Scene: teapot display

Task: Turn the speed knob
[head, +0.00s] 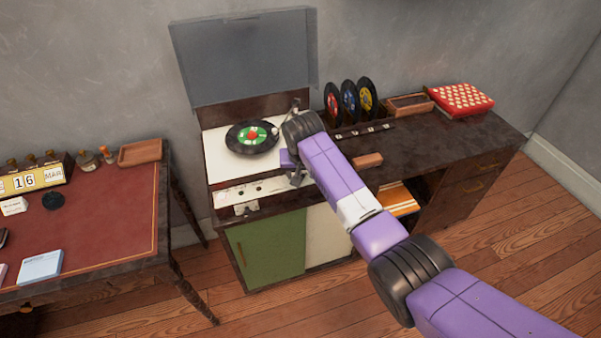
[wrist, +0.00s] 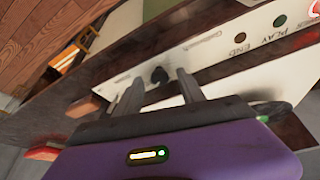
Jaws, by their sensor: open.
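The record player (head: 222,143) stands open on the cabinet, with a black record with a green label (head: 268,144) on its white deck. Its pale front control panel (head: 238,196) also shows in the wrist view (wrist: 205,50), with a brown END button and a green PLAY button. A small dark knob (wrist: 159,74) sits on that panel, beyond and between my fingertips. My gripper (head: 297,181) is open and empty at the right part of the panel; its two fingers also show in the wrist view (wrist: 159,84). I cannot tell whether they touch the knob. The knob is not distinguishable in the head view.
The raised grey lid (head: 245,60) stands behind the deck. The tonearm is near my wrist. Upright records (head: 349,101), a brown block (head: 368,160), a tray (head: 410,104) and a red patterned box (head: 462,98) are to the right. A red-topped desk (head: 95,220) is left.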

